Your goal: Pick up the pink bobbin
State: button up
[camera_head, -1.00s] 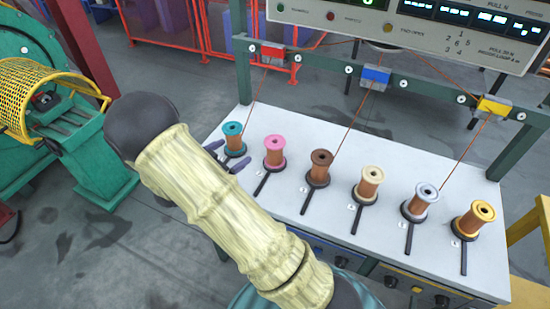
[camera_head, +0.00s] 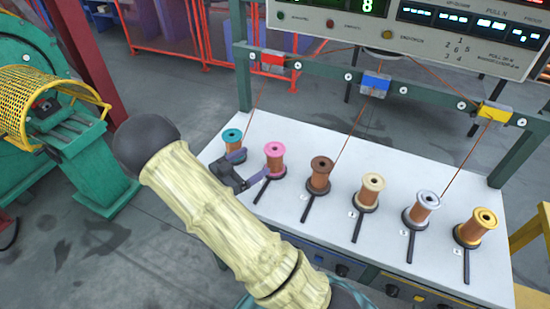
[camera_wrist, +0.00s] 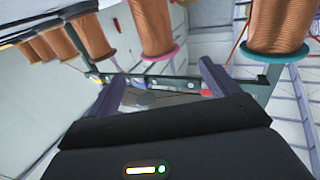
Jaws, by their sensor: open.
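The pink bobbin (camera_head: 274,159), copper wound with a pink top flange, stands upright on a dark round holder on the white table. In the wrist view the pink bobbin (camera_wrist: 153,25) appears ahead, between the lines of my two fingers. My gripper (camera_head: 250,167) is open and empty, low over the table just left of the pink bobbin. One finger is close to the teal bobbin (camera_head: 233,142), the other close to the pink bobbin's base; contact cannot be told. The fingers also show in the wrist view (camera_wrist: 162,70).
The teal bobbin (camera_wrist: 279,27) is close on the right in the wrist view. A brown bobbin (camera_head: 319,177) and several others stand in a row to the right. A green frame (camera_head: 335,69) with wires and a display panel rises behind the table (camera_head: 295,128).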

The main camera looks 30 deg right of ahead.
aim_at(279, 146)
jog(key=x, duration=0.5)
jog(key=shift+d, duration=0.25)
jog(key=p+x, duration=0.1)
jog(key=x, duration=0.5)
jog(key=shift+a, duration=0.1)
jog(key=shift+w, duration=0.1)
jog(key=c, duration=1.5)
jog(key=shift+o, duration=0.2)
jog(key=shift+r, duration=0.15)
notch_tip(279, 146, up, 10)
jog(key=shift+f, duration=0.1)
